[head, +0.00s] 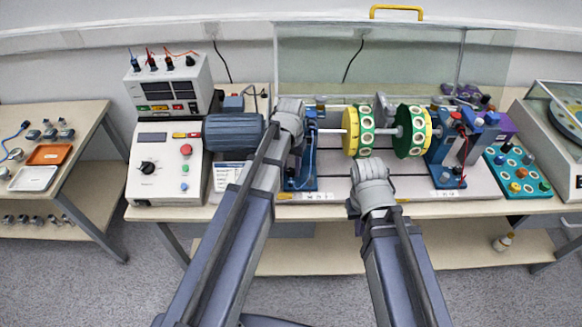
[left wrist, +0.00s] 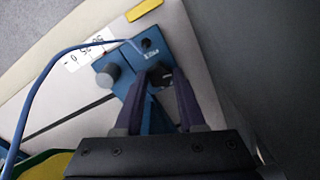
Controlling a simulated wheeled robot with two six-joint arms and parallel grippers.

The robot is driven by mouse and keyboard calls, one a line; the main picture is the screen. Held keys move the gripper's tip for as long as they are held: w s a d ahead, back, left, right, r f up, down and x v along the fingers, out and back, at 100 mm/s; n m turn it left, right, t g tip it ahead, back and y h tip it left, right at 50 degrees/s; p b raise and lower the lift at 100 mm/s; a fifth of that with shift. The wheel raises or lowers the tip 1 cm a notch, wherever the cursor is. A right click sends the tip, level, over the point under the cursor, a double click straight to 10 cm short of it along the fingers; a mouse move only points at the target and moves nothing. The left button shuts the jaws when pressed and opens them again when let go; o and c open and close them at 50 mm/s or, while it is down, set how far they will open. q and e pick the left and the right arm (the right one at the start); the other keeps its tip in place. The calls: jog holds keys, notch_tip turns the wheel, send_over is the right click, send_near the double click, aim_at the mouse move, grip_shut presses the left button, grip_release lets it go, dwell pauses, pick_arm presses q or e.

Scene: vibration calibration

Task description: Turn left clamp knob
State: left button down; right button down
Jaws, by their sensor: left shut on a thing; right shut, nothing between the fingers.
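The left clamp is a blue block at the left end of the rig, partly hidden by my left arm in the head view; its blue base (head: 301,184) shows below. In the left wrist view the fingers of my left gripper (left wrist: 164,74) close around a dark knob (left wrist: 160,79) on this blue block (left wrist: 133,85). My left gripper is shut on that knob. A grey round knob (left wrist: 107,76) sits beside it, apart from the fingers. My right gripper (head: 370,170) is over the front of the rig, shut and empty, its fingers mostly hidden by its wrist.
Yellow and green discs (head: 352,131) sit on the shaft right of the left clamp. A blue motor (head: 234,132) stands to the left. A blue cable (left wrist: 60,62) runs past the clamp. A right-hand blue clamp (head: 445,180) and a clear guard (head: 400,55) are near.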

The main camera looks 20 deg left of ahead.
aim_at(291, 171)
dwell(0.5)
pick_arm(q)
jog(key=shift+c, duration=2.4)
grip_release()
jog(key=shift+r, duration=0.1)
notch_tip(291, 171, up, 8)
jog(key=p, duration=0.8)
jog(key=shift+f, duration=0.2)
